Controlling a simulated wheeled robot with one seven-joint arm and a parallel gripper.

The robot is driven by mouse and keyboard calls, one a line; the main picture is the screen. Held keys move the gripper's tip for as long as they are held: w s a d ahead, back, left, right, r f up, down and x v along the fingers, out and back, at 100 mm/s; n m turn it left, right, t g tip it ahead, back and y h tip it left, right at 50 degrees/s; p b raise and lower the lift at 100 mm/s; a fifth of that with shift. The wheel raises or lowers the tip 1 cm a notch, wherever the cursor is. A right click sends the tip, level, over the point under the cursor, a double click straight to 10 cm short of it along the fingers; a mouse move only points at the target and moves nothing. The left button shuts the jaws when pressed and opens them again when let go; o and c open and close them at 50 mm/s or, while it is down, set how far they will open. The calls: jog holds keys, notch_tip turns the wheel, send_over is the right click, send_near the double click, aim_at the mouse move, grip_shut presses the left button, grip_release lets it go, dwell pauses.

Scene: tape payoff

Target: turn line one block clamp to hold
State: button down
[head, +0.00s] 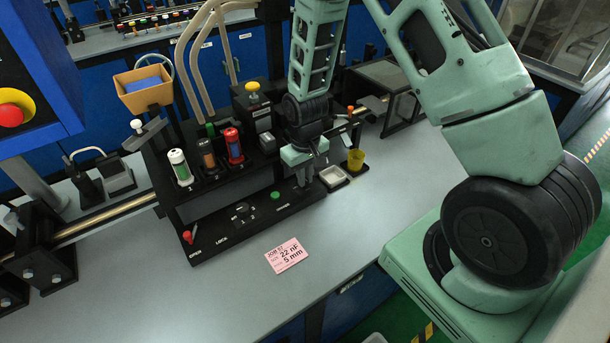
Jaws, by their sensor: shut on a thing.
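My gripper (308,178) points down at the right end of a black machine block on the bench. It is shut on a small dark part there, which appears to be the block clamp's handle. The fingers and hand hide most of that part, so its angle and any hold mark cannot be read. The black front panel (225,232) carries a red-tipped lever (187,237) by the words OPEN and LOCK, a selector knob (242,209) marked 1 and 2, and a green button (275,195).
Three capped cylinders, white-green (180,168), brown (208,155) and red-blue (234,146), stand on the block. A pink card (287,256) lies on the clear front bench.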

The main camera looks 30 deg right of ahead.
jog(key=c, duration=1.5)
grip_release()
notch_tip(320, 180, up, 18)
jog(key=shift+f+b, duration=0.25)
jog(key=shift+b, duration=1)
jog(key=s+a+r+n, duration=0.3)
jog(key=s+a+n, duration=0.1)
jog(key=s+a, duration=0.95)
jog(key=s+a+n, duration=0.1)
jog(key=s, duration=0.2)
jog(key=s+a+n, duration=0.1)
jog(key=s+a, duration=0.1)
jog(key=s, duration=0.1)
jog(key=s+a+n, duration=0.1)
jog(key=s+a, duration=0.1)
jog(key=s, duration=0.2)
jog(key=shift+s+a+f+n+y, duration=0.1)
jog(key=shift+a+n+y, duration=0.15)
jog(key=shift+n+y, duration=0.05)
